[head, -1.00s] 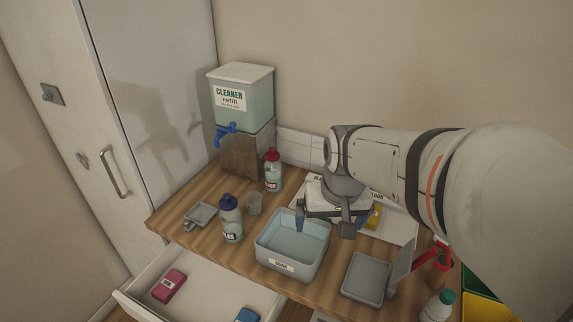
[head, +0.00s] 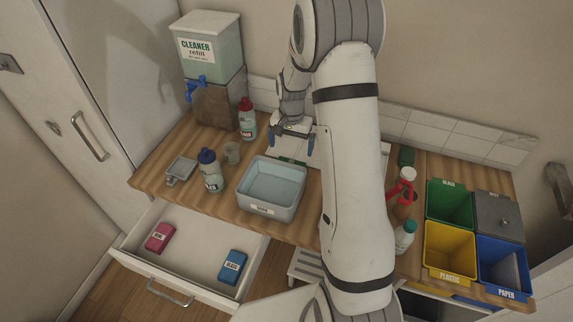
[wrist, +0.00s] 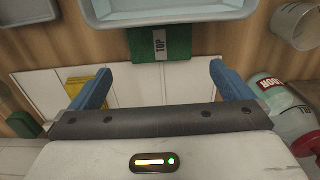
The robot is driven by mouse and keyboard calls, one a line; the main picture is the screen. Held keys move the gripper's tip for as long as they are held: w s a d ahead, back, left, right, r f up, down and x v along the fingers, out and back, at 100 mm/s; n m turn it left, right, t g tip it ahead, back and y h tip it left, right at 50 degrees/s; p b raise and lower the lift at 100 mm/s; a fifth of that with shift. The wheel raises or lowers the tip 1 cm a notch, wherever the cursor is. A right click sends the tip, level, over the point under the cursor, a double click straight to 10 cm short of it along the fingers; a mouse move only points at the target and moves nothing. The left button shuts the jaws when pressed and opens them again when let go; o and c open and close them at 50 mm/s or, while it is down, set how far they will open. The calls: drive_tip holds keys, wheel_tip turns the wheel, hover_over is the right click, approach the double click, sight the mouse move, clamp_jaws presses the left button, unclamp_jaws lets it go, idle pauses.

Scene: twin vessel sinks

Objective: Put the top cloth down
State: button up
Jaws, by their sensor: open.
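The top cloth is a folded green cloth (wrist: 178,46) with a grey band reading TOP. In the wrist view it lies beside the basin's edge, partly over bare wood and beside or on the white board. In the head view a strip of the green cloth (head: 291,160) shows just below my gripper (head: 290,143). In the wrist view my gripper (wrist: 160,82) is open, with its blue fingers wide apart and nothing between them. The cloth is beyond the fingertips, apart from both fingers in the picture. A yellow cloth (wrist: 84,83) lies on the white board (wrist: 45,92).
A grey basin (head: 250,200) stands in front of the cloth. A red-capped bottle (head: 247,122), blue-capped bottle (head: 211,175) and cup (head: 231,153) stand to the left. Coloured bins (head: 450,245) are at right. The open drawer (head: 195,248) holds pink and blue packs.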

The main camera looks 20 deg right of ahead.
sight(290, 161)
drive_tip(key=shift+s+a+f+p, duration=0.1)
drive_tip(key=shift+f+p, duration=0.6)
drive_tip(key=shift+f, duration=1.3)
drive_tip(key=shift+a+f+p, duration=0.1)
drive_tip(key=shift+f+p, duration=0.6)
drive_tip(key=shift+f, duration=1.25)
drive_tip(key=shift+c, duration=0.2)
drive_tip(key=c, duration=0.8)
drive_tip(key=shift+o, duration=0.2)
drive_tip(key=shift+r, duration=0.1)
